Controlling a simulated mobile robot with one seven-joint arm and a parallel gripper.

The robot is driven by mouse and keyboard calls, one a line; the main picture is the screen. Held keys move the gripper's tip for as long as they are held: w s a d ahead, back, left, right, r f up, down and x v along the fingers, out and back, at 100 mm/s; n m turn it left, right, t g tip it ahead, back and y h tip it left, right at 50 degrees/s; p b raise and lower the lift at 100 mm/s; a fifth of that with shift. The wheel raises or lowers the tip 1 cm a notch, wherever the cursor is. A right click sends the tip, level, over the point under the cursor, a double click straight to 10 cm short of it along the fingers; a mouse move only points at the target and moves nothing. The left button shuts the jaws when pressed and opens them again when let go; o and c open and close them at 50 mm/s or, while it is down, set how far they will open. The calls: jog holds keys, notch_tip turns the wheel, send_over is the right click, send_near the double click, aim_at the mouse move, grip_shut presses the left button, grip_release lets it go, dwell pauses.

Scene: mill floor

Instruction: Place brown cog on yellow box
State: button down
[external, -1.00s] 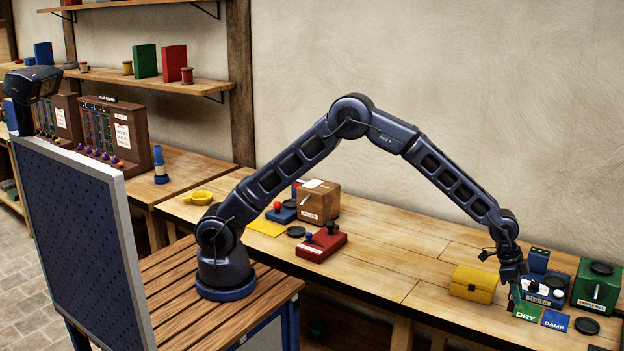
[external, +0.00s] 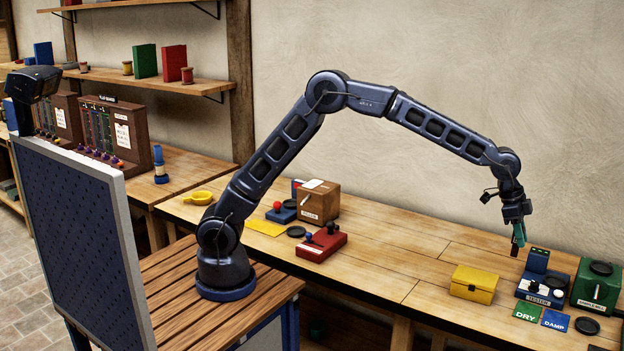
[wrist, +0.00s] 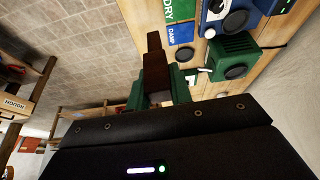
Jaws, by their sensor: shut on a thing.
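My gripper (external: 518,234) hangs above the bench, over the back of the blue tester and up and right of the yellow box. Its green fingers are shut on a dark brown piece, the brown cog (wrist: 155,72), which shows in the wrist view as a long narrow shape between the fingers. In the external view only a small part of the cog (external: 514,249) shows below the fingers. The yellow box (external: 473,285) stands on the bench with its lid shut and nothing on top. The box is not seen in the wrist view.
The blue tester (external: 541,287) and a green box (external: 597,287) stand right of the yellow box. Green DRY (external: 527,313) and blue DAMP (external: 555,320) cards and a black disc (external: 587,326) lie in front. Bench left of the box is clear up to a red device (external: 321,245).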

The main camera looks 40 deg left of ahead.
notch_tip(320, 180, up, 6)
jog(key=f, duration=0.1)
send_over(478, 277)
notch_tip(478, 277, down, 19)
jog(key=shift+w+f, duration=0.1)
jog(key=shift+f, duration=0.1)
jog(key=shift+f, duration=0.1)
dwell(0.3)
jog(key=c, duration=1.3)
grip_release()
jog(key=shift+o, duration=0.2)
jog(key=v, duration=1.2)
